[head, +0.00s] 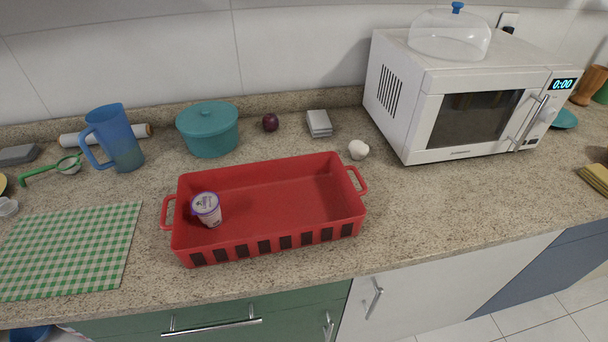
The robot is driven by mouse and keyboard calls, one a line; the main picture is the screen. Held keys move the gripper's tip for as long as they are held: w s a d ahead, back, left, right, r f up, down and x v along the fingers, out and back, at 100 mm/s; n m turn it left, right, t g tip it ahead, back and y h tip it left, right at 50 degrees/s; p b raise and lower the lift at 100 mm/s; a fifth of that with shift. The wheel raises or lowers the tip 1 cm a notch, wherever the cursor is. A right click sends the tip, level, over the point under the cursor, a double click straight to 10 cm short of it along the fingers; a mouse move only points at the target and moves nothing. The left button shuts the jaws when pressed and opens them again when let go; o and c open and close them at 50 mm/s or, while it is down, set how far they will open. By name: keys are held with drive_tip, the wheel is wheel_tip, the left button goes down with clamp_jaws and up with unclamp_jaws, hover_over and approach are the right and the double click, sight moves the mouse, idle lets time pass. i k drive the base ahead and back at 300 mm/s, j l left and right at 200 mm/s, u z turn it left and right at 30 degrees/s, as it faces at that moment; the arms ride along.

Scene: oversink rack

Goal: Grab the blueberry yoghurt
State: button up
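The blueberry yoghurt (207,209) is a small white cup with a purple-rimmed lid. It is inside a red rectangular basket (300,233), near the basket's left end, and looks slightly tilted. The basket stands on the counter close to its front edge, with a handle at each end and dark slots along its front wall. The rest of the basket is empty. My gripper is not in view.
A green checked cloth (75,250) lies left of the basket. Behind are a blue jug (120,140), a teal lidded pot (208,132), a plum (270,122) and a garlic bulb (358,150). A white microwave (410,115) stands at right. Counter right of the basket is clear.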

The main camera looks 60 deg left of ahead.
sight(205, 204)
drive_tip(key=u, duration=1.95)
